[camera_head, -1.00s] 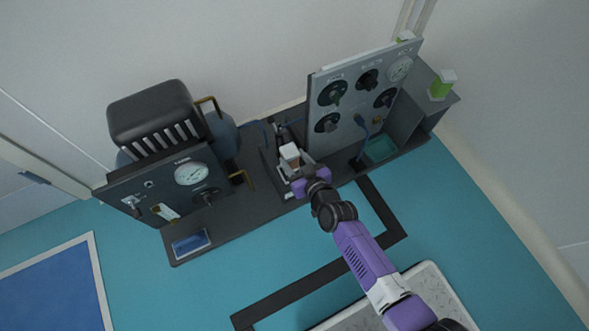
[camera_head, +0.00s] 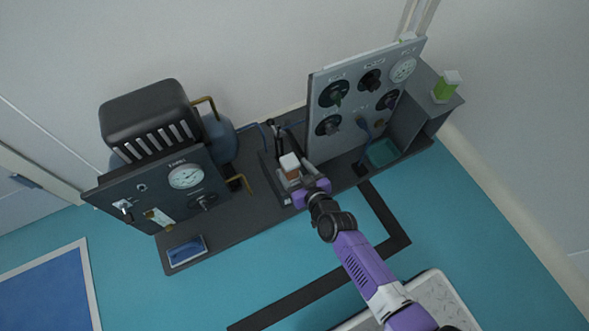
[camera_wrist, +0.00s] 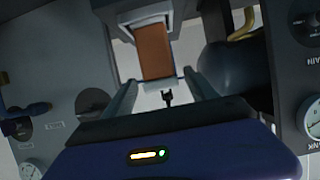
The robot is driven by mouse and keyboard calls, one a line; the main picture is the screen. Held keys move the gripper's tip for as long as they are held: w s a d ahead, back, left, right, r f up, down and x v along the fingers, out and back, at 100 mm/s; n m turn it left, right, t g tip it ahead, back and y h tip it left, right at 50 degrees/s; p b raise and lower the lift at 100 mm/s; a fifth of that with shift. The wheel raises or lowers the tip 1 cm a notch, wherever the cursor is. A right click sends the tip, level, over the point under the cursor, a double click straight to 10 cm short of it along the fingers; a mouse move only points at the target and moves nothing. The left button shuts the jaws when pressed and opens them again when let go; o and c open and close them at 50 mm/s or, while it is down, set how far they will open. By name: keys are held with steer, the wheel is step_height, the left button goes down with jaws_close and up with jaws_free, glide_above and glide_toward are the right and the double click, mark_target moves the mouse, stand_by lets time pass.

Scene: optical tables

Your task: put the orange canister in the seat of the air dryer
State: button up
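The orange canister (camera_head: 292,171) has a white top and stands near the middle of the dark bench. It also shows in the wrist view (camera_wrist: 155,52), orange-brown with a white edge. My gripper (camera_head: 301,180) reaches it from the front right. The air dryer seems to be the dark upright unit (camera_head: 268,172) just left of and behind the canister. The seat is largely hidden; I cannot tell whether the canister touches it.
The compressor panel with a gauge (camera_head: 185,176) stands left, with a brass pipe (camera_head: 243,183) near the dryer. A grey panel of knobs (camera_head: 352,105) rises close on the right. A green canister (camera_head: 446,88) stands at the far right, beyond a teal tray (camera_head: 382,153).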

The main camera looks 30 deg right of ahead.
steer(key=shift+r, duration=0.1)
steer(key=shift+s+r+p, duration=0.1)
steer(key=shift+r+p, duration=0.05)
steer(key=shift+p, duration=0.15)
steer(key=p+v, duration=0.3)
steer(key=v, duration=0.8)
steer(key=shift+s+p, duration=0.3)
steer(key=shift+s, duration=0.05)
steer(key=shift+r, duration=0.15)
steer(key=w+r+v, duration=0.1)
steer(key=r+v, duration=0.3)
steer(key=v, duration=1.3)
steer(key=s+r, duration=0.4)
steer(key=r, duration=0.5)
steer(key=s+r+t, duration=0.1)
steer(key=s+r, duration=0.3)
steer(key=r, duration=0.4)
steer(key=shift+s+r, duration=0.4)
